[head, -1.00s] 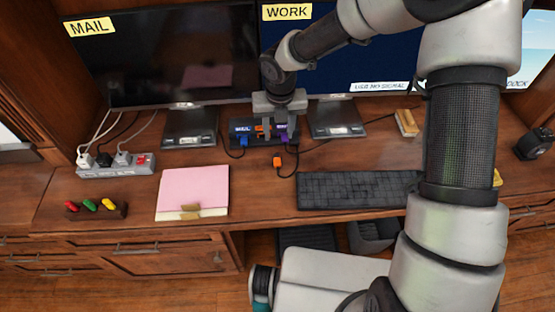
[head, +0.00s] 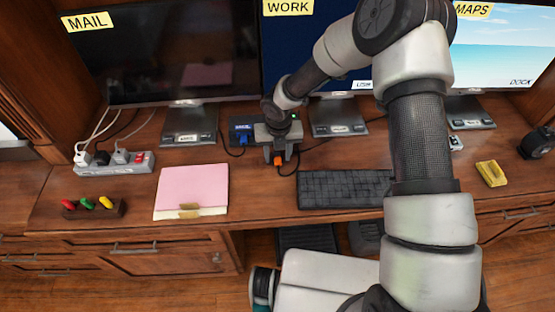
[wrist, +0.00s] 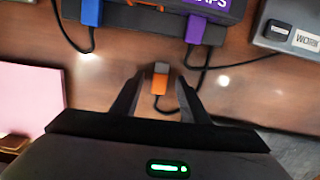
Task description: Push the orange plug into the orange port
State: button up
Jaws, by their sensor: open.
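The orange plug (head: 278,160) lies on the desk in front of the hub, its cable trailing off. In the wrist view, the orange plug (wrist: 160,84) has its metal end facing the hub. My gripper (head: 279,156) is low over it and open, with one finger on each side of the plug. In the wrist view, my gripper's fingers (wrist: 160,80) straddle it with small gaps. The dark hub (head: 236,122) stands behind. An orange patch on the hub's front (wrist: 148,4), likely the orange port, shows at the wrist view's top edge. My wrist hides it in the head view.
A blue plug (wrist: 92,12) and a purple plug (wrist: 197,27) sit in the hub on either side. A keyboard (head: 345,190) lies to the right, pink paper (head: 192,187) to the left. Monitor stands (head: 190,127) flank the hub. Cables cross the desk nearby.

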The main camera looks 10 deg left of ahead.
aim_at(278, 159)
grip_shut()
jog(key=shift+r, duration=0.1)
notch_tip(278, 159, up, 9)
jog(key=p, duration=0.1)
jog(key=a+f, duration=0.1)
jog(key=f, duration=0.1)
jog(key=a+f, duration=0.1)
jog(key=f, duration=0.2)
jog(key=s+a+f, duration=0.1)
jog(key=f, duration=0.1)
jog(key=shift+a+f+b, duration=0.25)
jog(key=shift+b, duration=0.15)
